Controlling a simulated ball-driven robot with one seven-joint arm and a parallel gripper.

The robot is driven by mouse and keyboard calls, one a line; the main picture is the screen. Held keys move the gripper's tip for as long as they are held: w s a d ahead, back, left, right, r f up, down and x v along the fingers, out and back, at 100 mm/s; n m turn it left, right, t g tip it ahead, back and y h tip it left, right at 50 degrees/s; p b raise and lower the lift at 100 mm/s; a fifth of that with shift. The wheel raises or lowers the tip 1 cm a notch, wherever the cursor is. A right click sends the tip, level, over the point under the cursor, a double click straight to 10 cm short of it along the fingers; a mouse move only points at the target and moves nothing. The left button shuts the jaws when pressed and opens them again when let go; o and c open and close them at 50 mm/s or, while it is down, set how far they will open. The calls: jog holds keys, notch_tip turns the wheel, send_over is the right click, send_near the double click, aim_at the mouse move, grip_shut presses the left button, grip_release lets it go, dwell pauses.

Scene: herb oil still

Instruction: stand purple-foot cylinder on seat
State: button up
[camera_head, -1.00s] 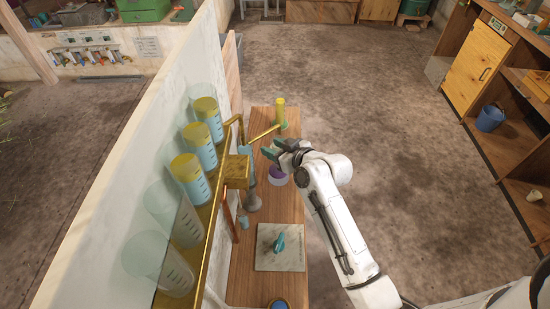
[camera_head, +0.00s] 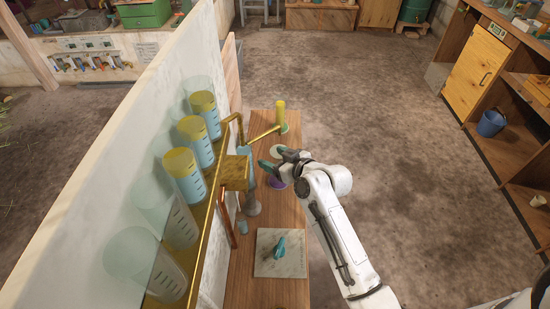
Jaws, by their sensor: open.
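A purple disc, seemingly the foot of the purple-foot cylinder (camera_head: 277,183), shows on the narrow wooden bench just below my gripper in the picture. The rest of the cylinder is hidden or too clear to make out. My gripper (camera_head: 271,159) is open, its dark green fingers pointing left above the bench. I cannot tell whether the cylinder is between them. A pale round spot, perhaps the seat (camera_head: 277,150), shows just beyond the fingers, partly covered by them. A cylinder of yellow oil with a green foot (camera_head: 281,114) stands farther back under the brass spout.
A brass box (camera_head: 235,172) with pipes stands left of my gripper, beside a shelf of large glass cylinders (camera_head: 187,172) along the white wall. A grey-white board (camera_head: 268,266) with a teal object lies on the near bench (camera_head: 240,285). The floor to the right is open.

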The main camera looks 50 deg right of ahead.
jog(key=shift+r+p, duration=0.3)
jog(key=shift+r, duration=0.05)
jog(key=b+v, duration=0.1)
jog(key=v, duration=1.1)
jog(key=shift+b, duration=0.3)
jog(key=shift+a+f, duration=0.1)
jog(key=shift+f, duration=0.15)
